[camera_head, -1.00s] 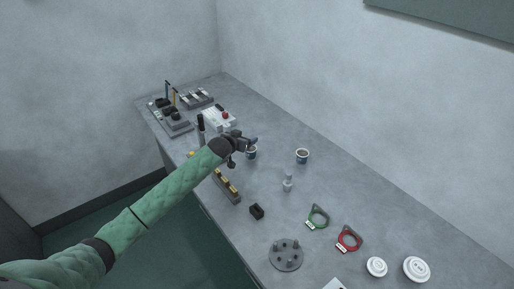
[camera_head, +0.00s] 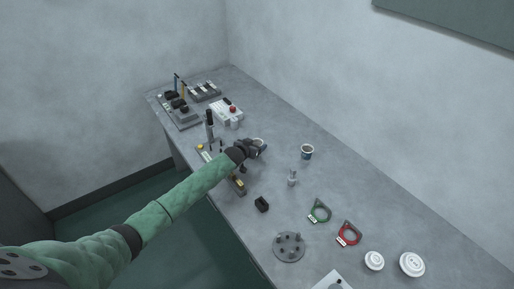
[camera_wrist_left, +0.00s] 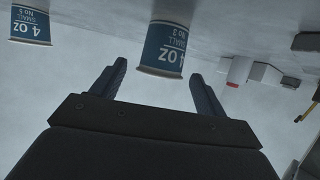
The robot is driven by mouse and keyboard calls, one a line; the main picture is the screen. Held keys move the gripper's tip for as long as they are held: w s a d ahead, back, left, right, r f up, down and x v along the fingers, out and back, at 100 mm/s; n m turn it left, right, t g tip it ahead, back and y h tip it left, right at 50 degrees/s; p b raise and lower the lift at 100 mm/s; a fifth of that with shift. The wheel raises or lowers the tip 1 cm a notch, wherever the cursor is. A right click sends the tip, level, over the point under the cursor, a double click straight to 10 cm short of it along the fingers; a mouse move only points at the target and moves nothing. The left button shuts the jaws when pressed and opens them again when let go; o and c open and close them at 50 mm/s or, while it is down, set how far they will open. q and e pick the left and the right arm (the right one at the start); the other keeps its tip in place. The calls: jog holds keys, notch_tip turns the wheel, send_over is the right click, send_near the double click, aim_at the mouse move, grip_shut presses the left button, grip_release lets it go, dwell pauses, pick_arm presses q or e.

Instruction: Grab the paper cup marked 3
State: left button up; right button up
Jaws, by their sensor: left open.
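The paper cup marked No 3 (camera_wrist_left: 167,48) has a blue band reading 4 OZ SMALL and appears upside down in the left wrist view. In the head view only its pale rim (camera_head: 259,140) shows behind my left gripper (camera_head: 257,147). In the wrist view my left gripper (camera_wrist_left: 158,72) is open, with one finger on each side of the cup's lower picture edge. Contact cannot be told. A second cup marked No 5 (camera_wrist_left: 31,27) is at the left of the wrist view; it also stands to the right in the head view (camera_head: 307,152). My right gripper is not in view.
A small grey bottle-like piece (camera_head: 292,178) and a black block (camera_head: 262,204) stand nearer on the grey table. A white box with a red button (camera_head: 228,110) stands behind.

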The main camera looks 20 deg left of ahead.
aim_at(259, 141)
pick_arm(q)
jog(key=p+x, duration=0.1)
jog(key=x, duration=0.2)
jog(key=shift+r, duration=0.2)
jog(key=shift+p+x, duration=0.3)
jog(key=shift+x, duration=0.5)
jog(key=shift+s+f, duration=0.1)
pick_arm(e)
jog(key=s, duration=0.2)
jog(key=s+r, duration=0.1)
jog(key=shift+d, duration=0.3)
pick_arm(q)
jog(key=shift+c, duration=0.4)
jog(key=c, duration=0.9)
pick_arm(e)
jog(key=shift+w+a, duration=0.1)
